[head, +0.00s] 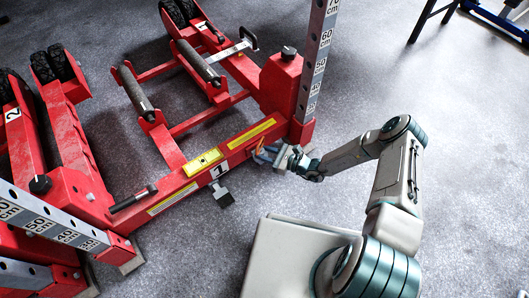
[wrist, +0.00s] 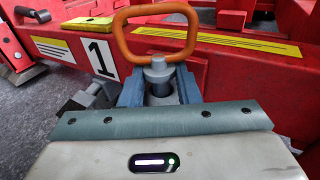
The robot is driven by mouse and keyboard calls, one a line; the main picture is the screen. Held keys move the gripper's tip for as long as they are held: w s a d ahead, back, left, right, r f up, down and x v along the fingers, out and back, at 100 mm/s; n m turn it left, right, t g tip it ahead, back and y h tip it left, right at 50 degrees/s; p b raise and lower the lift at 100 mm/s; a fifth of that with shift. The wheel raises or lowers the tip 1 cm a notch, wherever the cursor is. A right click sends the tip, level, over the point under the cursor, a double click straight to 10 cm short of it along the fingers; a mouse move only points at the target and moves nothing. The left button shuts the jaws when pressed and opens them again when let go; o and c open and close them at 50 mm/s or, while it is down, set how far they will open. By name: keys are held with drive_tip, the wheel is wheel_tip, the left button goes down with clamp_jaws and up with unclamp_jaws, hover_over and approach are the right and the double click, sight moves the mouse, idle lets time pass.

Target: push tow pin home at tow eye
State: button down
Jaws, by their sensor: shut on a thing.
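The tow pin (wrist: 160,72) has a grey shank and an orange loop handle, seen in the middle of the wrist view. My gripper (wrist: 159,92) is shut on it, with blue-grey fingers on both sides of the shank. The loop stands above the fingertips, in front of the red beam marked 1. In the head view my gripper (head: 272,153) is beside this beam, and a bit of the orange handle (head: 262,155) shows there. I cannot make out the tow eye, or how far the pin is in; the pin's lower end is hidden by my gripper.
The red jack beam (head: 240,150) bears yellow labels and a number 1 plate. A dark grey block (head: 223,195) juts out below that plate. A scaled upright post (head: 317,60) stands at the beam's right end.

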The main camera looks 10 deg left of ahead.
drive_tip(key=shift+f+b, duration=0.4)
drive_tip(key=shift+f, duration=0.15)
drive_tip(key=c, duration=1)
unclamp_jaws()
drive_tip(key=p+v, duration=0.4)
drive_tip(key=v, duration=1)
drive_tip(key=d+r+n+g+h+p, duration=0.25)
drive_tip(key=r+n+p, duration=0.3)
drive_tip(key=r, duration=0.95)
drive_tip(key=s+d+r+n+g+h+p, duration=0.1)
drive_tip(key=d+r+n+g+h+p, duration=0.2)
drive_tip(key=r+p, duration=0.8)
drive_tip(key=d+r+n+g+h+p, duration=0.1)
drive_tip(key=r+n+g+h+p, duration=0.3)
drive_tip(key=r, duration=1.5)
drive_tip(key=s+d+r+n+t+h+p, duration=0.2)
drive_tip(key=s+r+p, duration=0.3)
drive_tip(key=r, duration=0.7)
drive_tip(key=s+d+r+n+t+h+p, duration=0.3)
drive_tip(key=s+r+t+p, duration=0.1)
drive_tip(key=r, duration=0.9)
drive_tip(key=s+d+r+n+t+h+p, duration=0.2)
drive_tip(key=s+r+p, duration=0.4)
drive_tip(key=r, duration=0.7)
drive_tip(key=shift+d+r+t, duration=0.15)
drive_tip(key=shift+d+t, duration=0.25)
drive_tip(key=shift+t, duration=0.15)
